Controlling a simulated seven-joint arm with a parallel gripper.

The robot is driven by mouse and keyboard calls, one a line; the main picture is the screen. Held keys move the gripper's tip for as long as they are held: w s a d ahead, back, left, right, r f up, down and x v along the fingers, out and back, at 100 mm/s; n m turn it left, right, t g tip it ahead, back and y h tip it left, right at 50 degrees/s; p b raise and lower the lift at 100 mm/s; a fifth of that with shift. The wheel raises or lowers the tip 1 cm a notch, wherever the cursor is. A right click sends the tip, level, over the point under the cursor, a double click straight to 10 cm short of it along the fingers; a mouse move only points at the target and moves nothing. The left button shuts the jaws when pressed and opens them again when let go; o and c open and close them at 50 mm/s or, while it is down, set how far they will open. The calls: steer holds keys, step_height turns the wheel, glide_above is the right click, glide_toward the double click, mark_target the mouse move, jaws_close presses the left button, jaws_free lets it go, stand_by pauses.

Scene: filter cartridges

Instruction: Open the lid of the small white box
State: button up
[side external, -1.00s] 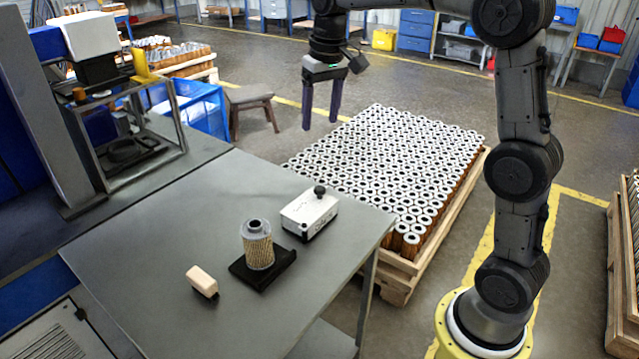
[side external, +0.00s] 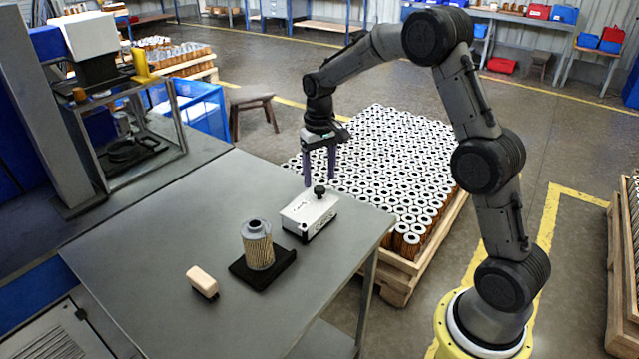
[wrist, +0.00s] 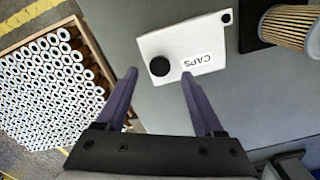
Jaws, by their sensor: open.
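The small white box (side external: 303,216) sits on the grey table near its right edge, with its lid shut and a black round knob (side external: 319,191) on top. In the wrist view the white lid (wrist: 200,40) shows the label "CAPS", with the knob (wrist: 160,66) at its near left corner. My gripper (side external: 319,184) is open and empty, pointing down behind and above the box. In the wrist view its two purple fingers (wrist: 158,74) are apart, with the knob between their tips in the picture. I see no contact with the knob.
A filter cartridge (side external: 257,245) stands on a black base (side external: 263,269) left of the box. A tan and black block (side external: 202,281) lies farther left. A pallet of cartridges (side external: 400,170) stands beyond the table. The table's left part is clear.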

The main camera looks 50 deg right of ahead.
mark_target(319, 188)
steer(key=shift+f, duration=1.6)
jaws_close()
